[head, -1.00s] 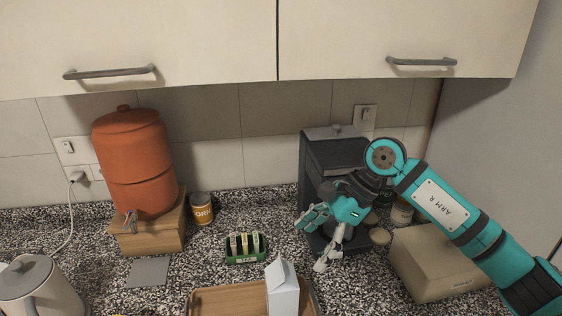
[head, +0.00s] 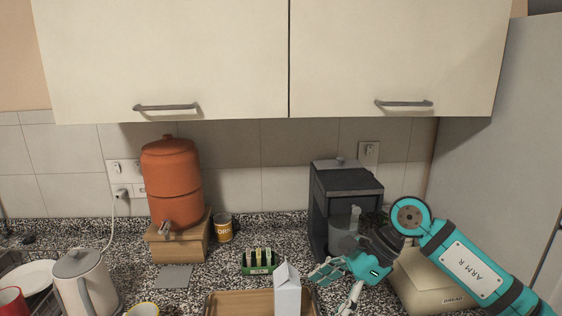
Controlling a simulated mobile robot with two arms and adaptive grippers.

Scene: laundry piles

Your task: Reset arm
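My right arm, marked "ARM R", comes in from the right. Its teal gripper (head: 336,287) has its two fingers spread apart with nothing between them. It hangs over the counter in front of the dark coffee machine (head: 340,205), just right of a white carton (head: 287,291). The carton stands upright at the right end of a wooden tray (head: 238,304). My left arm and gripper are not in the head view.
An orange water dispenser (head: 172,183) stands on a wooden box (head: 180,240) at left. A kettle (head: 84,285), a tin (head: 222,228) and a green rack (head: 259,261) are on the counter. A beige bread box (head: 425,285) is behind my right arm. Cabinets (head: 400,50) hang above.

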